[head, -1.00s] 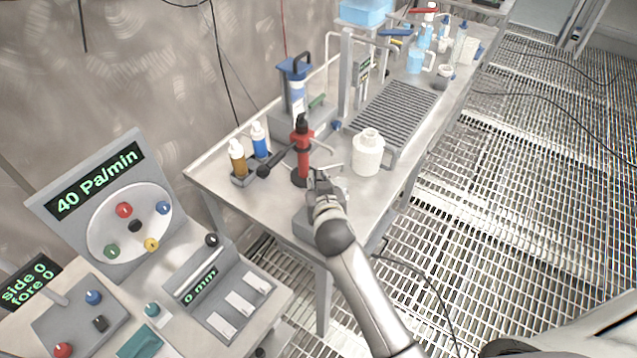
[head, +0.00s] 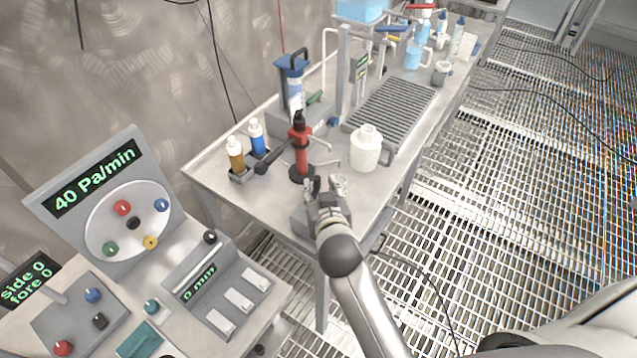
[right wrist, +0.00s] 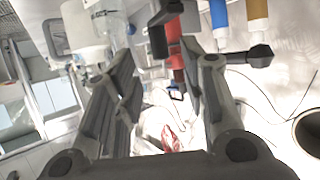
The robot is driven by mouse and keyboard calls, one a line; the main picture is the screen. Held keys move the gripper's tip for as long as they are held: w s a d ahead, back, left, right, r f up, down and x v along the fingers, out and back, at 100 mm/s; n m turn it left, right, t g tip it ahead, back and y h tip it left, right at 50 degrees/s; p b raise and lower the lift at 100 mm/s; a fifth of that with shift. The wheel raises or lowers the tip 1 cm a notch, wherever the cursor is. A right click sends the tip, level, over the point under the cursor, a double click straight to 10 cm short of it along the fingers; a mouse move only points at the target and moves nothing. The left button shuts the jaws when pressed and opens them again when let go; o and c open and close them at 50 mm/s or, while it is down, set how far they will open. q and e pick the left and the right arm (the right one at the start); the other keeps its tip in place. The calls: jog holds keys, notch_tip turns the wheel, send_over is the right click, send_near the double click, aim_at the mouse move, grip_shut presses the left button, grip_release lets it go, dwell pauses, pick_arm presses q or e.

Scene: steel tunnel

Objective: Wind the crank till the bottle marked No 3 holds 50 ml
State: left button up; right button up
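My right gripper (head: 326,186) is over the near end of the steel table, just in front of a red upright device (head: 302,158) with a black top and a dark round base. Its two fingers are apart, and the right wrist view shows nothing held in the gap (right wrist: 163,85). A dark rod with a black knob (head: 262,168) lies beside the red device; the knob also shows in the right wrist view (right wrist: 260,55). I cannot tell which part is the crank. Several bottles stand at the far end, but no No 3 mark or level is readable. My left gripper is not in view.
A white jug (head: 366,148) stands right of the red device. An amber bottle (head: 236,158) and a blue bottle (head: 257,140) stand left. Behind are a blue-topped apparatus (head: 293,78) and a ribbed rack (head: 392,106). A control console (head: 118,215) fills the lower left.

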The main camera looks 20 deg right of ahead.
aim_at(314, 194)
jog(key=shift+s+a+r, duration=0.1)
jog(key=shift+s+r, duration=0.15)
jog(key=shift+s, duration=0.4)
jog(key=shift+f, duration=0.1)
jog(key=shift+f+y+b, duration=0.3)
jog(key=shift+f+b, duration=0.05)
jog(key=d+f+n+y+b, duration=0.1)
jog(key=b, duration=0.1)
jog(key=d+f+n+t+y+b, duration=0.1)
jog(key=f+b, duration=0.1)
jog(key=b, duration=0.1)
jog(key=d+f+n+y+b, duration=0.1)
jog(key=d+b, duration=0.1)
jog(key=shift+s+f+y, duration=0.3)
jog(key=shift+s+f, duration=0.05)
jog(key=shift+s, duration=0.05)
notch_tip(314, 194, up, 3)
jog(key=s+d+n+t+y+b, duration=0.1)
jog(key=s+d+n+y+b, duration=0.2)
jog(key=y+b, duration=0.55)
jog(key=shift+n+h, duration=0.7)
jog(key=shift+h, duration=0.25)
jog(key=x, duration=1.1)
jog(key=shift+p, duration=0.3)
